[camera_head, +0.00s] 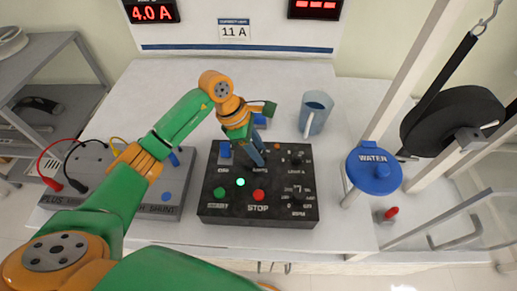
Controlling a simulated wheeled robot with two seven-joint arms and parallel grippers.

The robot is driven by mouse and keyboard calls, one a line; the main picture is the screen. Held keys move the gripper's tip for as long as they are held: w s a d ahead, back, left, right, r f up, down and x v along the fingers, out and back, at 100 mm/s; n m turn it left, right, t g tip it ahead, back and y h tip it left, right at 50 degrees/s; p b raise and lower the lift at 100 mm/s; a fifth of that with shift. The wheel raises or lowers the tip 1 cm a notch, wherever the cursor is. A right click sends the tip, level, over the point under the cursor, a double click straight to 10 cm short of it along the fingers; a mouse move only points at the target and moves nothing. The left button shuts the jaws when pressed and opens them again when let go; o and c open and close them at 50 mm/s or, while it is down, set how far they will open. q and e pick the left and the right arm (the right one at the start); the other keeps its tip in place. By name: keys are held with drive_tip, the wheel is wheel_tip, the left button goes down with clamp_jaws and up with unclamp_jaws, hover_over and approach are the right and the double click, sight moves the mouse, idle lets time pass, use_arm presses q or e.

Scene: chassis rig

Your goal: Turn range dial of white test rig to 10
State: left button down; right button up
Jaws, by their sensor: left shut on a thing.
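A black control box (230,205) sits on the white table, with a green light, a green button, a red STOP button (259,195) and small dials. One dial (297,158) is at its upper right and another (297,190) at its lower right, with a scale too small to read surely. My left gripper (258,159) reaches down onto the box's upper middle and is shut on what seems to be a knob there; its fingers hide the knob and its pointer. No box here is clearly a white test rig. My right gripper is not in view.
A grey shunt box (178,198) with red, black and yellow leads is at left. A blue-grey mug (316,112) stands behind the black box. A blue WATER lid (374,170) and a black wheel (450,120) are at right. A red display (152,11) reads 4.0 A; a sign (234,30) reads 11 A.

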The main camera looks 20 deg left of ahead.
use_arm(q)
drive_tip(key=n, duration=0.2)
drive_tip(key=n+t, duration=0.1)
drive_tip(key=n, duration=0.1)
drive_tip(key=shift+s+n+t+y, duration=0.15)
drive_tip(key=shift+n+t+y, duration=0.15)
drive_tip(key=shift+d+n+t+y+b, duration=0.1)
drive_tip(key=shift+n+t+y+b, duration=0.3)
drive_tip(key=shift+n, duration=0.85)
drive_tip(key=shift+d+n+t+y+b, duration=0.15)
drive_tip(key=shift+n+y+b, duration=0.35)
drive_tip(key=shift+n, duration=0.75)
drive_tip(key=shift+a, duration=0.1)
drive_tip(key=shift+c, duration=2.3)
unclamp_jaws()
drive_tip(key=v, duration=0.6)
drive_tip(key=shift+s+a+r+b, duration=0.1)
drive_tip(key=shift+s+r+b, duration=0.15)
drive_tip(key=shift+b, duration=0.15)
drive_tip(key=shift+s+r, duration=0.1)
drive_tip(key=shift+r, duration=0.15)
